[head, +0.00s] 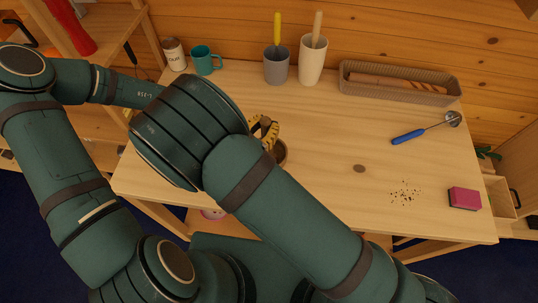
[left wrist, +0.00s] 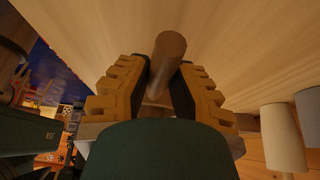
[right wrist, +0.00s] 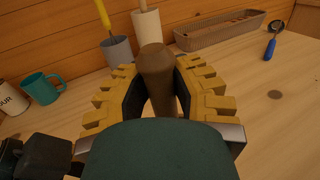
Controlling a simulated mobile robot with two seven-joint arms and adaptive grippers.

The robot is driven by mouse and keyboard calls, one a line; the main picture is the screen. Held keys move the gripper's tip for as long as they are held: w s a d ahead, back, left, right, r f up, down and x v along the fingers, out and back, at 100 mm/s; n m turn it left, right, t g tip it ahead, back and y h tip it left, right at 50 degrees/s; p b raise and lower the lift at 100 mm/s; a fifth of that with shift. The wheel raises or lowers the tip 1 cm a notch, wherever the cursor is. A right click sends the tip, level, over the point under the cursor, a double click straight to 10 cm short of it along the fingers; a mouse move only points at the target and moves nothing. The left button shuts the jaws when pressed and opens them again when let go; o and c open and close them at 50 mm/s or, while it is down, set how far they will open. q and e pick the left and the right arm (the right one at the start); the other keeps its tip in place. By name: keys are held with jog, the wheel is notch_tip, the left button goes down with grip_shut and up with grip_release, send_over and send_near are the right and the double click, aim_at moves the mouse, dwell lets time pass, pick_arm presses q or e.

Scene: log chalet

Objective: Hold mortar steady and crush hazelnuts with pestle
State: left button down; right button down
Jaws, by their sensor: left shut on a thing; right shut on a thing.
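My right gripper (right wrist: 158,95) is shut on the brown wooden pestle (right wrist: 156,62), whose rounded top stands up between the yellow fingers in the right wrist view. In the head view the right gripper (head: 265,132) is partly hidden by my right arm. The brown mortar (head: 281,152) shows there only as a piece of its side, on the table beneath the gripper. My left gripper (left wrist: 160,90) is shut on a brown, round-ended wooden part of the mortar (left wrist: 167,60) in the left wrist view. The hazelnuts and the pestle's lower end are hidden.
On the wooden table (head: 330,200), a teal mug (head: 206,60), grey cup (head: 276,68), white cup (head: 312,62) and wicker basket (head: 400,84) stand along the back. A blue-handled ladle (head: 425,128), dark crumbs (head: 404,193) and a pink sponge (head: 464,198) lie right. The front middle is clear.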

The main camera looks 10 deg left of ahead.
jog(key=shift+f, duration=1.8)
jog(key=shift+s+d+r, duration=0.2)
jog(key=shift+r, duration=0.4)
jog(key=shift+s+d+r, duration=0.15)
jog(key=shift+d+r, duration=0.05)
jog(key=shift+r, duration=0.4)
jog(key=shift+s+d+r, duration=0.2)
jog(key=shift+r, duration=0.4)
jog(key=shift+f, duration=1.75)
